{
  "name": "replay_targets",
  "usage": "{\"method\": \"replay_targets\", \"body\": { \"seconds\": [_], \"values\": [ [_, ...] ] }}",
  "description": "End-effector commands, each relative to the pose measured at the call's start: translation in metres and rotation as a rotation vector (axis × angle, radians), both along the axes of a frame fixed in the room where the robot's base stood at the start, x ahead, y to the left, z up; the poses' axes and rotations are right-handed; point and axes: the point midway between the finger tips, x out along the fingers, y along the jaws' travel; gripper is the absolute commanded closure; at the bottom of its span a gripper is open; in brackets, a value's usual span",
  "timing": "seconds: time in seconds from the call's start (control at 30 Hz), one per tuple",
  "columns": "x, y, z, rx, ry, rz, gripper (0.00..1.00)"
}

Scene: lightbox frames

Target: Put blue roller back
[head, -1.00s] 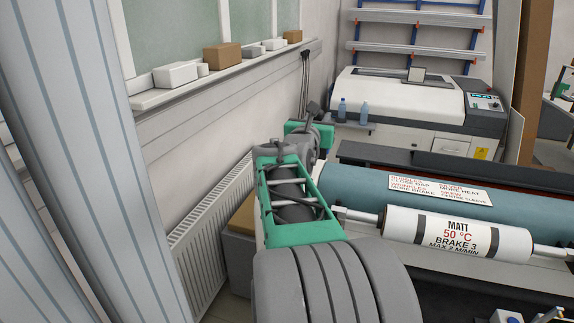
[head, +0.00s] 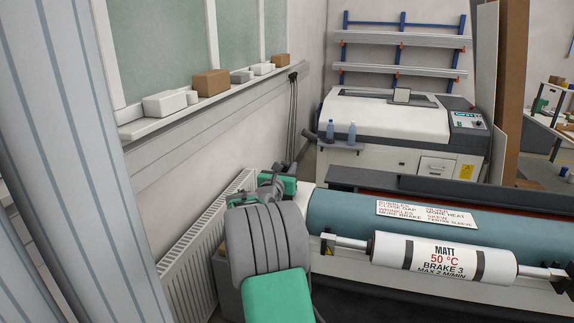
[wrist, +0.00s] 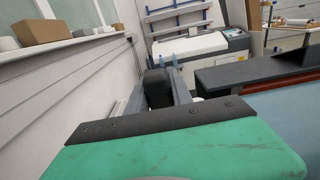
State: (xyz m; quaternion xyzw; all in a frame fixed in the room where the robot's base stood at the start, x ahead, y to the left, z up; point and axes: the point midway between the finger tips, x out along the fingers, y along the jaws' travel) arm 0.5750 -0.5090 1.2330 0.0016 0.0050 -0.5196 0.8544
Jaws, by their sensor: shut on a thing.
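The blue roller (head: 340,213) is a long teal-blue cylinder lying across the laminating machine at right, with a printed label on it. Part of it shows at the right edge of the wrist view (wrist: 290,122). My gripper (head: 290,165) is beyond my wrist, near the machine's left end. It is shut on a dark grip-like piece (wrist: 157,88), which sits between the two fingers in the wrist view. What this piece joins to is hidden. My arm hides most of the gripper in the head view.
A white roller marked MATT (head: 445,258) lies in front of the blue roller. A radiator (head: 190,265) and a wall ledge (head: 215,105) with boxes run along the left. A white machine (head: 400,125) with two blue bottles (head: 340,131) beside it stands behind.

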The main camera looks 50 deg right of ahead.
Motion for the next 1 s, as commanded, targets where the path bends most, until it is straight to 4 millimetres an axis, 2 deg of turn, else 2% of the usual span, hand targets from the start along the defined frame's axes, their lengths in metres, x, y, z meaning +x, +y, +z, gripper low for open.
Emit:
{"method": "replay_targets", "body": {
  "seconds": [0.33,0.37,0.6,0.9,1.0],
  "values": [
    [0.000,0.000,-0.004,-0.002,-0.005,0.000,1.00],
    [0.000,0.000,-0.003,-0.001,-0.004,0.000,0.71],
    [0.000,0.000,-0.003,-0.002,-0.003,0.000,0.51],
    [0.000,0.000,0.002,-0.001,-0.004,0.000,0.51],
    [-0.005,0.013,-0.002,-0.001,-0.004,0.003,0.51]
  ]
}}
